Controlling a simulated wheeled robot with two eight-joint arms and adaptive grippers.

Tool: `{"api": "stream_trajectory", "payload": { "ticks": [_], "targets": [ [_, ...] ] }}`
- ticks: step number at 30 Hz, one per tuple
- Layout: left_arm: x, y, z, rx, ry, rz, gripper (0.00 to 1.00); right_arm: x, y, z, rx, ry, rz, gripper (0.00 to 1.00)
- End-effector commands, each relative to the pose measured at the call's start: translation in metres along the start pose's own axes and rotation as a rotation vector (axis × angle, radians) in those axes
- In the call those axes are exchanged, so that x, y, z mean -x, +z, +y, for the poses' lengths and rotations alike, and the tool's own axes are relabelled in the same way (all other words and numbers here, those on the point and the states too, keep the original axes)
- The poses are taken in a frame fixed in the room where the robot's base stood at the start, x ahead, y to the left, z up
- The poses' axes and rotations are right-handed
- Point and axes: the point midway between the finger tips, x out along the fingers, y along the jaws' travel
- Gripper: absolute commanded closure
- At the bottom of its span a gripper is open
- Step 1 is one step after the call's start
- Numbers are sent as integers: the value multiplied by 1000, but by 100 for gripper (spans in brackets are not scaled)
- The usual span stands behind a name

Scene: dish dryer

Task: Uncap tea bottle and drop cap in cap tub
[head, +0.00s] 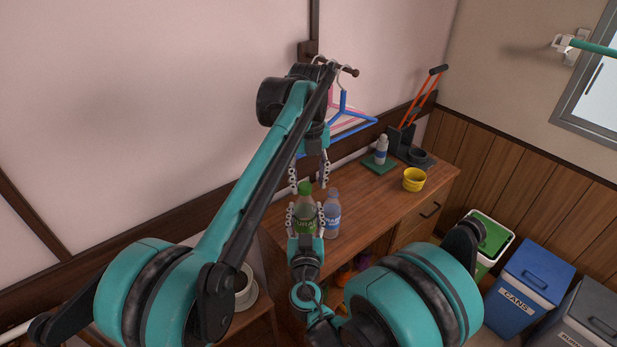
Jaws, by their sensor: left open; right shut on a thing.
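The green tea bottle (305,222) stands upright on the wooden cabinet, its green cap (305,187) on top. My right gripper (305,210) is shut on the bottle's body, one finger on each side. My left gripper (309,182) points down from above. Its fingers are open on either side of the cap; I cannot tell whether they touch it. A small yellow tub (414,179), probably the cap tub, sits on the cabinet top to the right. Its inside is mostly hidden.
A clear bluish bottle (332,214) stands close to the right of the tea bottle. A white bottle (381,150) stands on a green mat (380,166) farther back. Hangers (350,121) hang behind my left arm. The cabinet top (362,200) before the tub is clear.

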Motion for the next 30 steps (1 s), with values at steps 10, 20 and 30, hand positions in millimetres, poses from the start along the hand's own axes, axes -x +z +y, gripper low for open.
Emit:
{"api": "stream_trajectory", "payload": {
  "ticks": [10, 20, 30],
  "targets": [
    [0, 0, -2, -2, -5, -1, 100, 0, 0, -2, 3, -6, 1, 100],
    [0, 0, -4, 217, -7, -7, 100, 1, 0, -4, 7, -11, 2, 100],
    [0, 3, -4, 1053, -3, -26, 100, 1, -1, -5, 8, -12, 2, 100]
  ]
}}
